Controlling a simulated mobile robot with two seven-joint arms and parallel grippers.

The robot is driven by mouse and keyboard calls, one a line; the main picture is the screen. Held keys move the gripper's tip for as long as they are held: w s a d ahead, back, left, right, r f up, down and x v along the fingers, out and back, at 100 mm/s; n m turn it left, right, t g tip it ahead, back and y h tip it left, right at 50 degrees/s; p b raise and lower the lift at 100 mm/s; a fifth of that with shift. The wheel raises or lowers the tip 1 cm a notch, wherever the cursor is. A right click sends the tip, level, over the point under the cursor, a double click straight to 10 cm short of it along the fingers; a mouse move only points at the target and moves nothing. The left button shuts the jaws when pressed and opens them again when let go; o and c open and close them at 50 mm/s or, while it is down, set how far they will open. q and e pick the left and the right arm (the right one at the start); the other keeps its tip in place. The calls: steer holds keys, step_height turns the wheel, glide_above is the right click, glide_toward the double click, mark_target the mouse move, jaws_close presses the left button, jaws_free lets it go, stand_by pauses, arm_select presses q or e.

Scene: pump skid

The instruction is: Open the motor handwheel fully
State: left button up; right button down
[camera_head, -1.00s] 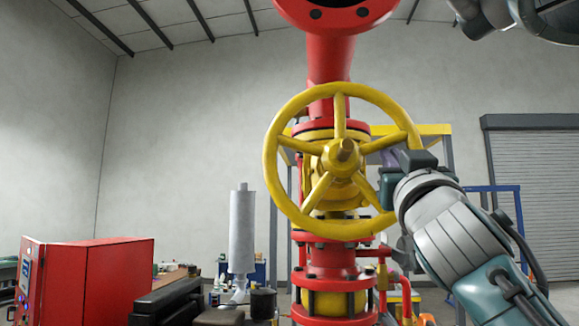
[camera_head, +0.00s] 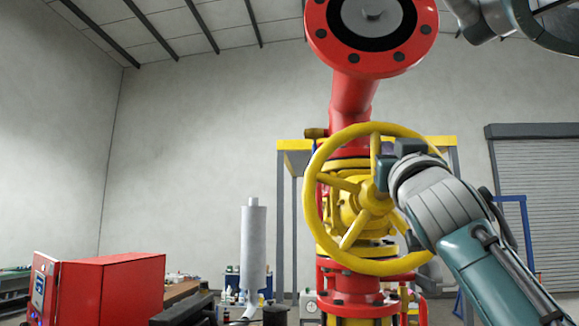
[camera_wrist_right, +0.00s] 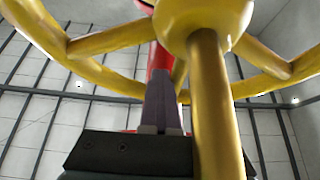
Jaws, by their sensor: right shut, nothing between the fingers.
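The yellow motor handwheel (camera_head: 319,206) stands upright on the red and yellow pipe column in the head view, seen at an angle. Its spokes run from a central hub (camera_head: 370,196) to the round rim. My right gripper (camera_head: 384,172) is in front of the wheel's upper right part, beside the hub, and hides some spokes. In the right wrist view the shut, empty fingers (camera_wrist_right: 163,115) point up between the spokes. A yellow spoke (camera_wrist_right: 208,110) passes close on their right; I cannot tell whether they touch.
A red flanged pipe (camera_head: 373,62) rises above the wheel. A yellow frame (camera_head: 293,147) stands behind. A red cabinet (camera_head: 105,290) is at the lower left, and a grey cylinder (camera_head: 253,245) stands right of it. The space left of the wheel is open.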

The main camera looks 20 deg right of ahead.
steer(key=b+v, duration=0.2)
steer(key=v, duration=0.7)
steer(key=shift+s+d+b, duration=0.2)
steer(key=shift+d+b, duration=0.15)
steer(key=shift+b, duration=0.05)
steer(key=shift+f, duration=0.15)
